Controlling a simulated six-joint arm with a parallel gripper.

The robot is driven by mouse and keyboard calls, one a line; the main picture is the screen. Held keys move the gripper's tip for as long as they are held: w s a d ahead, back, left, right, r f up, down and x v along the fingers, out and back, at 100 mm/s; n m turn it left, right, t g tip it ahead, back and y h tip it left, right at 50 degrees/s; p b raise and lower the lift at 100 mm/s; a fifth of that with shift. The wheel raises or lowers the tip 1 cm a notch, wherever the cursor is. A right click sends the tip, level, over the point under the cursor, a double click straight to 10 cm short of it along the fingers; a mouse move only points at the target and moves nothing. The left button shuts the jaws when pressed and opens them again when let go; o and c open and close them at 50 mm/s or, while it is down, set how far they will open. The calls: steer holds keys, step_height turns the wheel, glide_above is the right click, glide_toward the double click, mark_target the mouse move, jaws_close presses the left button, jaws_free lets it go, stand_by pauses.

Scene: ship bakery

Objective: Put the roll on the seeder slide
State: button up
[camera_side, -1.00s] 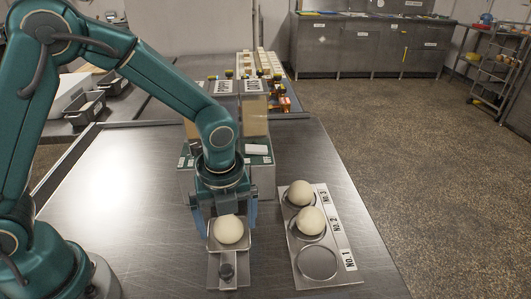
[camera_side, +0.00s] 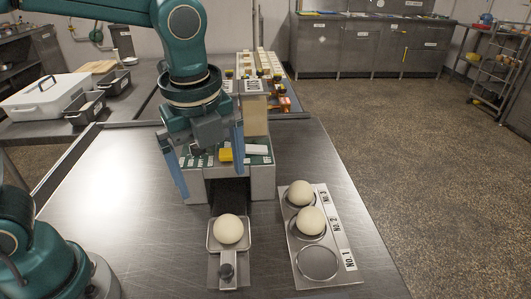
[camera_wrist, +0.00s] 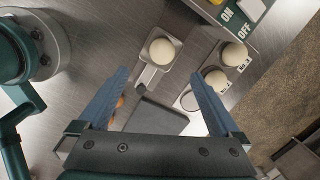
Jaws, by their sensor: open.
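A pale round roll (camera_side: 229,229) sits on the small square metal slide (camera_side: 214,246), which has a dark knob at its front, in front of the seeder (camera_side: 262,181). In the wrist view the roll (camera_wrist: 162,51) also rests on the slide (camera_wrist: 147,78). Two more rolls lie on the numbered plate (camera_side: 291,274): one roll (camera_side: 300,193) at No. 3 and one roll (camera_side: 311,221) at No. 2. The round place by No. 1 is empty. My gripper (camera_side: 212,190) is open and empty, raised above and behind the slide, apart from the roll.
The seeder has a green top with a yellow block (camera_side: 226,155) and a white block (camera_side: 257,149); the wrist view shows ON and OFF labels. Metal pans (camera_side: 84,106) and a white lidded box (camera_side: 50,97) stand at the back left. The table's left side is clear.

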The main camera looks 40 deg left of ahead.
steer(key=s+a+n+t, duration=0.4)
steer(key=s+n, duration=0.4)
steer(key=n, duration=1.3)
steer(key=shift+s+a+r+n+h, duration=0.35)
steer(key=shift+a+r+n+h, duration=0.1)
steer(key=shift+a, duration=0.1)
